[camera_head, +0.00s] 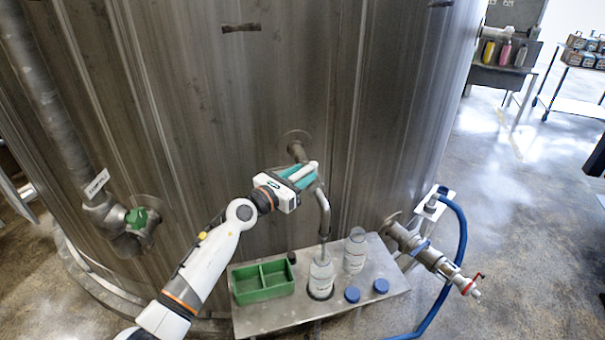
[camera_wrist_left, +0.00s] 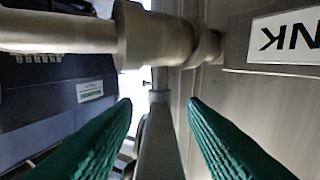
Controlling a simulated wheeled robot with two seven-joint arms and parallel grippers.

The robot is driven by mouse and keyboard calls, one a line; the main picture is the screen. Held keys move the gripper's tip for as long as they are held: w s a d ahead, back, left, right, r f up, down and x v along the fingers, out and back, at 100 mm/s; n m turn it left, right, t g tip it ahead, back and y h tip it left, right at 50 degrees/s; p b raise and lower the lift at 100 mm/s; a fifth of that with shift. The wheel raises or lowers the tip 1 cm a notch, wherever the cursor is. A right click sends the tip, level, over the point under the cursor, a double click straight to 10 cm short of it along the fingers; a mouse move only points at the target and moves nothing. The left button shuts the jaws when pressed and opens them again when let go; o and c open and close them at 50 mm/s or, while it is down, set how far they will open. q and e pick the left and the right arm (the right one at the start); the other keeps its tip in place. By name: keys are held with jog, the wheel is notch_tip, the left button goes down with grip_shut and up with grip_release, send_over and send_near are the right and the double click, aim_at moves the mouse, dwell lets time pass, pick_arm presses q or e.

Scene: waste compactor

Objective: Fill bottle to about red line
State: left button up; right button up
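A clear bottle (camera_head: 321,275) stands upright on a metal shelf (camera_head: 275,318), under the curved spout (camera_head: 324,212) of the tank (camera_head: 240,110). A second clear bottle (camera_head: 355,250) stands just behind it to the right. I cannot make out a red line or a liquid level on either. Two blue caps (camera_head: 352,295) lie on the shelf. My left gripper (camera_head: 303,174) is at the pipe above the spout. In the left wrist view, its green fingers (camera_wrist_left: 160,125) are apart, with a grey metal bar (camera_wrist_left: 158,145) between them; contact is not clear. My right gripper is not in view.
A green divided tray (camera_head: 262,282) sits at the shelf's left. A valve assembly (camera_head: 430,258) with a red handle and a blue hose (camera_head: 460,235) stand to the right. Another pipe with a green valve handle (camera_head: 137,217) is at the left.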

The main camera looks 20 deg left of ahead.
pick_arm(q)
jog(key=shift+w+d, duration=0.2)
jog(key=shift+w, duration=0.2)
grip_shut()
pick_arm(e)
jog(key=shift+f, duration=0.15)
